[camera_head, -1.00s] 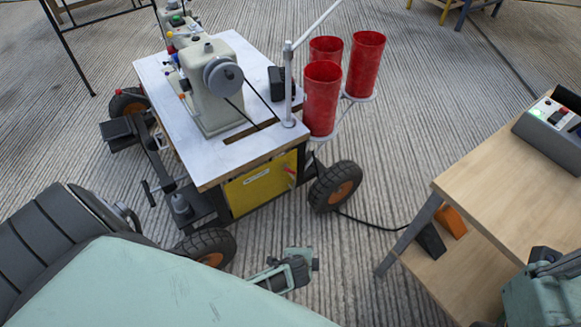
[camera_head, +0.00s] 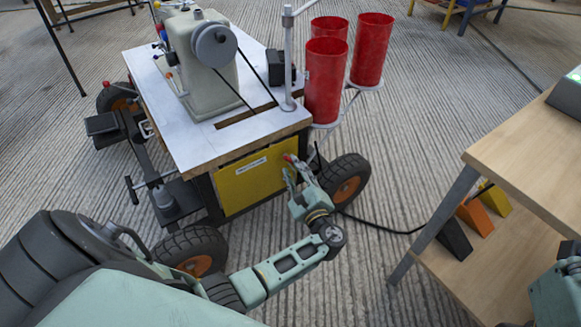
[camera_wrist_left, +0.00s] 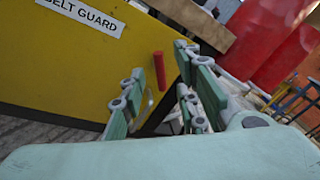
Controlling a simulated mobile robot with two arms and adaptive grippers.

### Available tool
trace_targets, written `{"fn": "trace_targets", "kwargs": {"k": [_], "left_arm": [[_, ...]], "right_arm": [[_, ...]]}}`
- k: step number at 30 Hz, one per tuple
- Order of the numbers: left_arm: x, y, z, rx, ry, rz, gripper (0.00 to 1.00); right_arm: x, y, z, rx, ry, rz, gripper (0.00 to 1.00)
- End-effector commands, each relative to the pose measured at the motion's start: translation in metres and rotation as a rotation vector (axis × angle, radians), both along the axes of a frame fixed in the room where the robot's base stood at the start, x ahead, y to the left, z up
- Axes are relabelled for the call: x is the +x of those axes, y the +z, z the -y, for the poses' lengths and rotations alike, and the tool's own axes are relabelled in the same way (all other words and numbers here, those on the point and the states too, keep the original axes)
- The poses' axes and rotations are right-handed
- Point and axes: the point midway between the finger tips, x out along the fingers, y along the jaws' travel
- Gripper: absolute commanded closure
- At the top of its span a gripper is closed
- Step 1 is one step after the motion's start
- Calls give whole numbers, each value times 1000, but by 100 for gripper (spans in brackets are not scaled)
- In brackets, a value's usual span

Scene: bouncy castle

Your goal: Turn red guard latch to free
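The red guard latch (camera_head: 288,157) is a small red handle on the yellow belt guard (camera_head: 245,184), below the sewing table's edge. In the left wrist view the latch (camera_wrist_left: 159,70) stands upright, seen between my left gripper's two fingers, with space on both sides. My left gripper (camera_head: 297,172) is open and close in front of the guard. Whether a fingertip touches the latch cannot be told. My right arm shows only in part at the lower right edge; its gripper is out of view.
The sewing machine (camera_head: 205,65) stands on the white table top (camera_head: 180,128) above the guard. Red cups (camera_head: 324,85) hang at the table's right corner. A black wheel (camera_head: 345,180) sits right beside my left gripper. A wooden table (camera_head: 530,150) stands at the right; ribbed floor lies between.

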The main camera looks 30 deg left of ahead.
Motion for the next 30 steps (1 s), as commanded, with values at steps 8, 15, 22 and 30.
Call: {"fn": "trace_targets", "kwargs": {"k": [8, 15, 22, 30], "left_arm": [[18, -2, -26, -1, 1, -2, 71], [21, -1, -29, -1, 0, -2, 71], [20, -1, -28, -2, 0, -1, 85], [20, -1, -28, -2, -1, -2, 100]], "right_arm": [[-1, 4, -1, -4, -1, 36, 100], [-1, 6, -1, -4, -2, 38, 100], [-1, 6, -2, -4, -2, 38, 100], [-1, 6, -2, -4, -1, 38, 100]]}}
